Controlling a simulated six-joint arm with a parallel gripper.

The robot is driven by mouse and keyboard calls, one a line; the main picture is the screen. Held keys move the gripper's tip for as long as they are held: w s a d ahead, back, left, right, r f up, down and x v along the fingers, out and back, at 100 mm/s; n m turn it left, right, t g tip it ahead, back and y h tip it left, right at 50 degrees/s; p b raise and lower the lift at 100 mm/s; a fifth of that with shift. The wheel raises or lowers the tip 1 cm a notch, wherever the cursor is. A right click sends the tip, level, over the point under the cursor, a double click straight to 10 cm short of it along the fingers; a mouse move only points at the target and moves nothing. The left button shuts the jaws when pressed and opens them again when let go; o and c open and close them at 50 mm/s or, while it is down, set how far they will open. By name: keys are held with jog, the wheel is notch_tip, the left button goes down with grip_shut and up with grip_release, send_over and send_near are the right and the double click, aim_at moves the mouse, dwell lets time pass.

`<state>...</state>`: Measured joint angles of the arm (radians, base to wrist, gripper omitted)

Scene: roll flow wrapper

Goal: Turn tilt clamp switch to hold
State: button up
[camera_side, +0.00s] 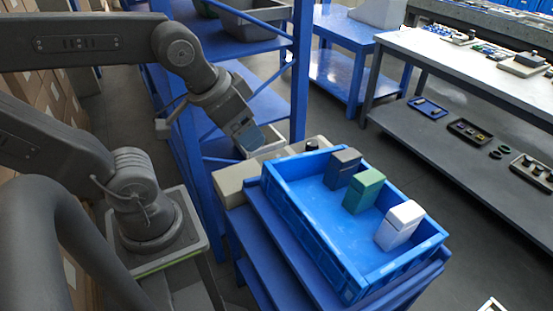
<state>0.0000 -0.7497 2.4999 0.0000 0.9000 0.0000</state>
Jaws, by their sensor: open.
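A beige control box (237,184) sits behind the blue crate, partly hidden by it. A small black knob (311,145) stands on the box's top at its right end; it may be the tilt clamp switch. Its setting and any labels are too small to read. My gripper (248,140) is open, pointing down and to the right, above and to the left of the knob and apart from it. The fingers look small and dark here, and no held object can be made out.
A blue crate (295,226) on a blue stand holds a dark grey box (342,170), a green box (364,190) and a white box (399,225). A blue shelf rack (300,75) rises behind my gripper. A long workbench (470,60) stands at right. Floor between is clear.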

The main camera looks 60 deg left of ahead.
jog(key=shift+w+a, duration=0.15)
jog(key=shift+w, duration=0.1)
jog(key=shift+c, duration=0.8)
jog(key=shift+n+g+y, duration=0.3)
jog(key=shift+n+g, duration=0.4)
jog(key=w+a, duration=0.1)
jog(key=w, duration=0.1)
jog(key=w+a, duration=0.1)
jog(key=w, duration=0.1)
jog(key=w+a, duration=0.1)
jog(key=shift+w+f, duration=0.15)
jog(key=shift+w, duration=0.25)
jog(key=c, duration=0.4)
jog(key=n+g, duration=0.4)
jog(key=n, duration=0.1)
send_over(277, 156)
notch_tip(277, 156, down, 19)
notch_tip(277, 156, down, 13)
jog(key=shift+w+r, duration=0.1)
jog(key=shift+r, duration=0.05)
jog(key=shift+c, duration=0.2)
grip_shut()
